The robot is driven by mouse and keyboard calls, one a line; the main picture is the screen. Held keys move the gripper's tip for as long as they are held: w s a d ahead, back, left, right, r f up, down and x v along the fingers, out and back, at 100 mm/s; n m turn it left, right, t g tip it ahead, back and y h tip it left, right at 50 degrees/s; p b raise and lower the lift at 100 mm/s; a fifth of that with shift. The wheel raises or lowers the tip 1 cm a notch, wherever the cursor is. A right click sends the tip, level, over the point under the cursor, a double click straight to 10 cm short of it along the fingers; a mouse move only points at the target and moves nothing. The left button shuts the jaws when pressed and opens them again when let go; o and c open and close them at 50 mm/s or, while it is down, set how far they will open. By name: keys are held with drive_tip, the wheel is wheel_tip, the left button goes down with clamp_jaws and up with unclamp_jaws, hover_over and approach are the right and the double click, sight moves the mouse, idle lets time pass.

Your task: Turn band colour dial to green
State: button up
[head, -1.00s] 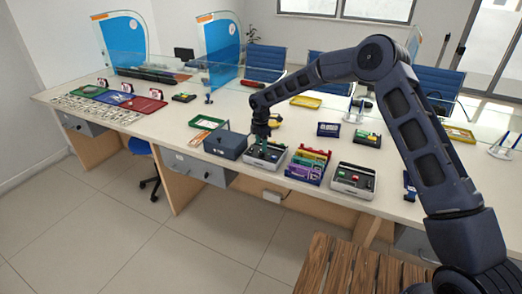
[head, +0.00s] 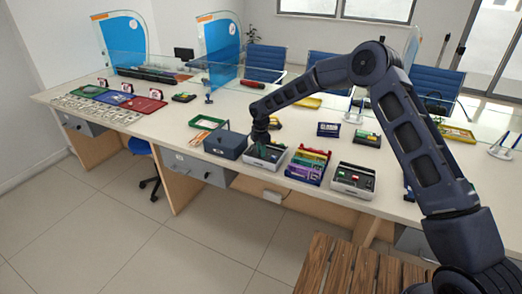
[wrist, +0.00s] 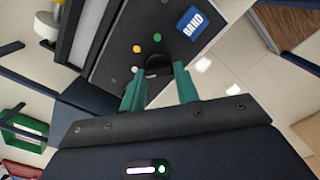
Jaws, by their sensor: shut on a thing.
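The black band colour dial (wrist: 158,66) sits on a dark panel (wrist: 115,35) beside a blue BAND label (wrist: 192,22) in the wrist view. A green dot (wrist: 157,37), an orange dot (wrist: 137,48) and a white dot (wrist: 134,69) mark the panel near it. My gripper (wrist: 158,76) has its teal fingers on either side of the dial, shut on it. The fingers partly hide the dial, and I cannot tell its pointing direction. In the head view my gripper (head: 261,142) is low over the grey-white device (head: 264,163), largely hidden by my wrist.
A dark blue box (head: 226,144) stands close left of the device. A rack of coloured packets (head: 308,164) stands close right, with another grey device (head: 354,180) beyond. A green tray (head: 208,122) lies behind the box.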

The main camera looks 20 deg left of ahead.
drive_tip(key=shift+m, duration=0.3)
drive_tip(key=m, duration=0.4)
drive_tip(key=shift+w, duration=0.1)
drive_tip(key=m, duration=1)
drive_tip(key=shift+w, duration=0.15)
drive_tip(key=shift+m, duration=2.4)
drive_tip(key=o, duration=1)
drive_tip(key=shift+r, duration=0.1)
wheel_tip(320, 180, up, 11)
drive_tip(key=shift+f, duration=0.2)
